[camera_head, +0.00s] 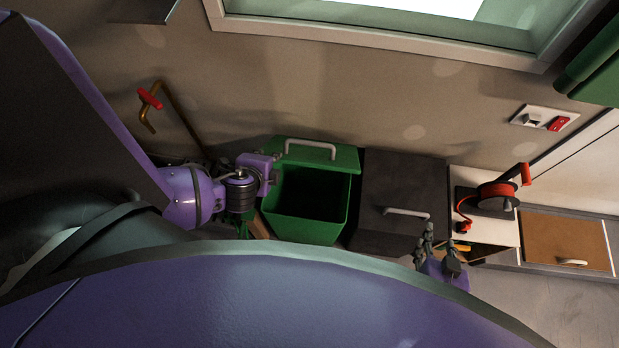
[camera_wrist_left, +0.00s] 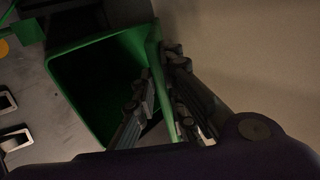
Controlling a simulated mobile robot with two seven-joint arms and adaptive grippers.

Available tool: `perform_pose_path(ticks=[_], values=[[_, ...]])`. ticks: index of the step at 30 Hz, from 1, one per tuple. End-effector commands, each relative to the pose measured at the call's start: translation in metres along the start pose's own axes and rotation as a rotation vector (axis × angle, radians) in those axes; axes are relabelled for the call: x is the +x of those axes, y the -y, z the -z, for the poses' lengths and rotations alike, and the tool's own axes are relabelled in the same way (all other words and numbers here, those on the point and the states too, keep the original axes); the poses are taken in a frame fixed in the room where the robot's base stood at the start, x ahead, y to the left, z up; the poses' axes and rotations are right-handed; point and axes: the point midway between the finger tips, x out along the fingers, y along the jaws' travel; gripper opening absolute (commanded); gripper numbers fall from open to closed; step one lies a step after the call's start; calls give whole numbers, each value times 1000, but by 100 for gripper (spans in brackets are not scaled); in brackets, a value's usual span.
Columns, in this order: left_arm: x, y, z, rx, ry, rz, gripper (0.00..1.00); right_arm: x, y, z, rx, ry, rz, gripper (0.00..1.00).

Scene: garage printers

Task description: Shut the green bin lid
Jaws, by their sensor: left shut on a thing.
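The green bin (camera_head: 304,229) stands against the wall in the head view, its dark inside open to view. Its green lid (camera_head: 345,158) is raised at the back, with a pale handle (camera_head: 311,146) on it. My left gripper (camera_head: 270,174) is at the lid's left edge. In the left wrist view, the fingers of my left gripper (camera_wrist_left: 160,75) are on both sides of the thin green lid (camera_wrist_left: 155,48), shut on it, and the bin (camera_wrist_left: 85,62) gapes beside it. My right gripper (camera_head: 441,250) is at the lower right, fingers apart and empty.
A dark bin with a closed lid (camera_head: 399,179) stands right of the green bin. Further right are a red reel with a crank (camera_head: 497,194) on a white top and a brown panel (camera_head: 565,241). A bent pipe with a red handle (camera_head: 151,97) is on the wall at left.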

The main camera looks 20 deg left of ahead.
Motion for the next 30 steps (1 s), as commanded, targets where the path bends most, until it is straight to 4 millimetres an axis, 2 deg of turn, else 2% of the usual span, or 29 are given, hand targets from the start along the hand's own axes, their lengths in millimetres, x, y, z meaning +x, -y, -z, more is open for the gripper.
perform_pose_path(ticks=[1, 4, 17, 27, 28, 30], values=[[1, -9, -1, -1, 3, 4, 0, 0, 0, -6, 0, 10, 0, 40], [0, -15, -1, -1, 3, 24, 0, 0, 0, -9, 0, 15, 0, 40], [0, -15, -1, 0, 2, 43, 0, 0, 0, -10, 0, 18, 0, 40], [3, -39, -2, 1, 3, 96, 0, 0, 1, -39, 0, 64, 2, 40], [3, -38, -1, 0, 3, 100, 12, 0, 1, -39, 0, 65, 2, 40], [2, -35, -1, 0, 2, 103, 21, 0, 1, -38, 0, 63, 1, 40]])
